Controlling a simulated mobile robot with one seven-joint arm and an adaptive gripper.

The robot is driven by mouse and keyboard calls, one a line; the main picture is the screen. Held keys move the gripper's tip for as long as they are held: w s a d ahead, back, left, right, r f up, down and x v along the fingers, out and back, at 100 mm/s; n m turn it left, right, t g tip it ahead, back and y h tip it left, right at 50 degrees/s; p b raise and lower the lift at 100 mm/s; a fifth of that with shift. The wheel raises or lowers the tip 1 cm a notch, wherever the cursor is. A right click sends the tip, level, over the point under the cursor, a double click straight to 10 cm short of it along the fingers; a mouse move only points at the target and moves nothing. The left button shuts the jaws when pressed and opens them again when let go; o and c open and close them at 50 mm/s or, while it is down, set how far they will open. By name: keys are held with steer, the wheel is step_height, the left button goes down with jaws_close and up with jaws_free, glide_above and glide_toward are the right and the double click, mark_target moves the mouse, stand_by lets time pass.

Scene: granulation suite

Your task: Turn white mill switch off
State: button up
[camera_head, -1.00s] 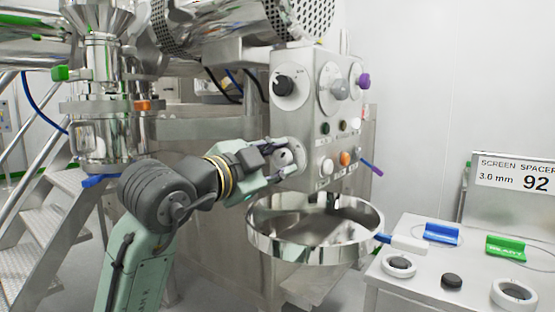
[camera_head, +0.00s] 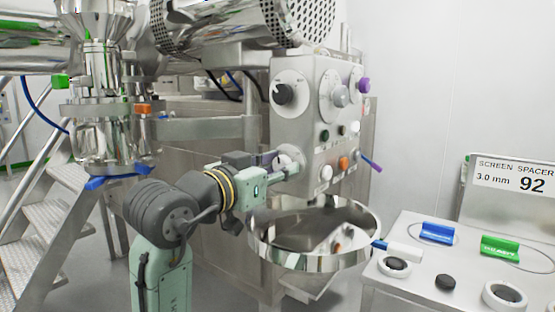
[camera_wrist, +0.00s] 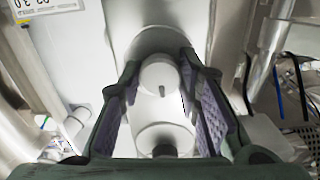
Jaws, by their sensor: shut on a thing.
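The white mill switch (camera_head: 284,157) is a round white knob on a round plate, low on the left of the steel control panel (camera_head: 300,120). In the wrist view the white knob (camera_wrist: 160,74) has a short dark mark and sits between the two finger pads. My gripper (camera_head: 285,164) is at the panel, its fingers on either side of the knob; it also shows in the wrist view (camera_wrist: 160,66). It is shut on the knob. The fingers partly hide the switch in the head view.
A black rotary knob (camera_head: 283,94) and a grey knob (camera_head: 340,95) are higher on the panel, with several buttons to the right. A steel bowl (camera_head: 262,238) is just below my gripper. A table (camera_head: 410,300) with coloured handles stands at right.

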steer(key=n+p, duration=0.3)
steer(key=n, duration=0.2)
steer(key=shift+r, duration=0.15)
steer(key=shift+n+p, duration=0.95)
steer(key=shift+n, duration=0.35)
steer(key=o, duration=1.1)
steer(key=shift+o, duration=0.2)
steer(key=shift+s, duration=0.1)
steer(key=v, duration=1.2)
